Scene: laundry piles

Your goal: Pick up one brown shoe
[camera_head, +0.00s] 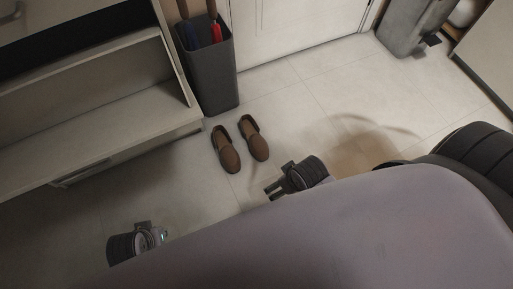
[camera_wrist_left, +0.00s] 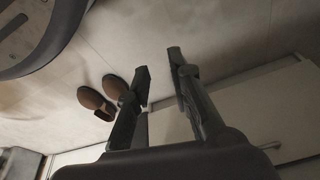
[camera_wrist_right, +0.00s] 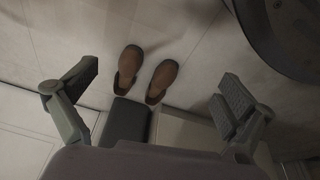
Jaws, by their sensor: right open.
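Two brown shoes stand side by side on the tiled floor in the head view, a left one (camera_head: 226,152) and a right one (camera_head: 255,140). My right gripper (camera_head: 272,190) is below and to the right of them, apart from both. In the right wrist view both shoes (camera_wrist_right: 128,66) (camera_wrist_right: 162,79) show between the spread, empty fingers of my right gripper (camera_wrist_right: 158,95). My left gripper (camera_head: 150,226) is low at the left in the head view. In the left wrist view its fingers (camera_wrist_left: 158,62) are apart with nothing between them, and the shoes (camera_wrist_left: 93,100) lie to their left.
A dark grey bin (camera_head: 208,75) with umbrellas stands just behind the shoes, next to a light shelf unit (camera_head: 100,110). A white door (camera_head: 290,25) is at the back. A grey container (camera_head: 405,30) stands at the back right. The floor (camera_head: 330,95) right of the shoes is clear.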

